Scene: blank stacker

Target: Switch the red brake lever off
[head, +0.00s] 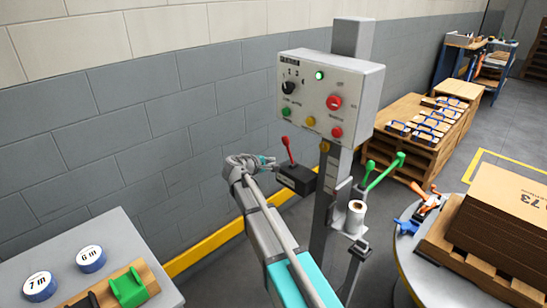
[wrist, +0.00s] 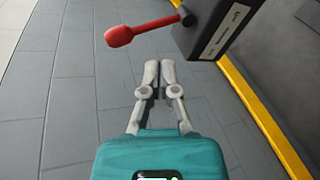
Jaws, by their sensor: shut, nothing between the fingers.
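The red brake lever (head: 286,149) sticks up from a dark box (head: 298,180) on the side of the grey post, in the head view. In the wrist view the red lever (wrist: 137,31) points left from the dark box (wrist: 218,27), just beyond my fingertips. My gripper (wrist: 158,64) is shut and empty, with its fingertips close below the lever in that picture. Whether they touch it I cannot tell. In the head view my gripper (head: 268,160) is beside the lever, to its left.
A control panel (head: 330,95) with a lit green lamp, a dial and buttons is above the lever box. Green handles (head: 384,171) stick out right of the post. A round table (head: 407,254) with a pallet of cardboard is at right. A block wall (head: 150,120) stands behind.

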